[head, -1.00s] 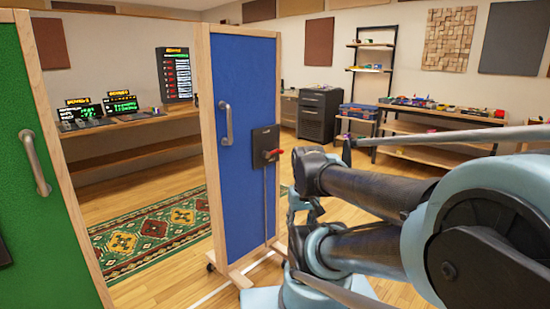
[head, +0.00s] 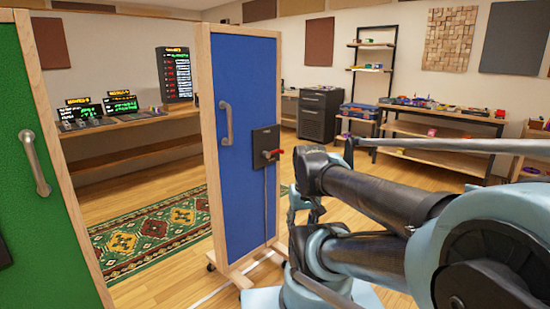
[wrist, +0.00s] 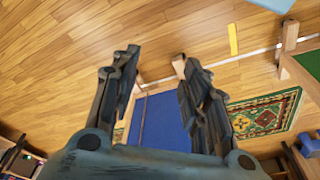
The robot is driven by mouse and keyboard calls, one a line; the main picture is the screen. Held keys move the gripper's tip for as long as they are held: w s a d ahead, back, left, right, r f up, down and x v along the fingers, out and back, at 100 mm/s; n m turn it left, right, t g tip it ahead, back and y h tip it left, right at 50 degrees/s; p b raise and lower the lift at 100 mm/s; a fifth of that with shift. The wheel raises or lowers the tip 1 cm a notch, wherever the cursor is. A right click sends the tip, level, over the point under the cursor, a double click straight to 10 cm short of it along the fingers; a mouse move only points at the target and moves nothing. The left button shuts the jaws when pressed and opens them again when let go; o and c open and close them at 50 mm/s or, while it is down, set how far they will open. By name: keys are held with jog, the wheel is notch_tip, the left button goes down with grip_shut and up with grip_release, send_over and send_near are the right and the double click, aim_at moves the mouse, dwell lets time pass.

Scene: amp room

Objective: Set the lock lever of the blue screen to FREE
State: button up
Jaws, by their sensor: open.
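The blue screen (head: 241,105) stands upright in a wooden frame in the head view. A black plate (head: 262,158) is mounted near its right edge. A thin rod runs down from the plate. In the wrist view my gripper (wrist: 158,60) is open with nothing between its fingers. The blue screen (wrist: 160,120) shows beyond them, and the lever cannot be made out there. In the head view my arm is right of the lever, apart from it.
A green screen (head: 40,150) with a grey handle stands at the left. A patterned rug (head: 140,235) lies behind the screens. Shelves (head: 440,140) and a dark cabinet (head: 320,115) stand along the back. The blue screen's wooden foot (head: 240,272) sits on open floor.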

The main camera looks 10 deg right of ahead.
jog(key=w+a+r+t+y, duration=0.1)
jog(key=w+r+y, duration=0.2)
jog(key=w, duration=0.7)
jog(key=w+a+r+t+y, duration=0.1)
jog(key=w+r+t+y, duration=0.15)
jog(key=w, duration=0.75)
jog(key=w+a+r+y, duration=0.1)
jog(key=w+r+y, duration=0.15)
jog(key=w, duration=0.75)
jog(key=m+t+y, duration=0.3)
jog(key=t, duration=0.6)
send_near(284, 152)
jog(key=shift+g, duration=0.25)
jog(key=x, duration=1.1)
jog(key=shift+w+a+r, duration=0.15)
jog(key=shift+w+a, duration=0.05)
jog(key=shift+w, duration=0.1)
grip_shut()
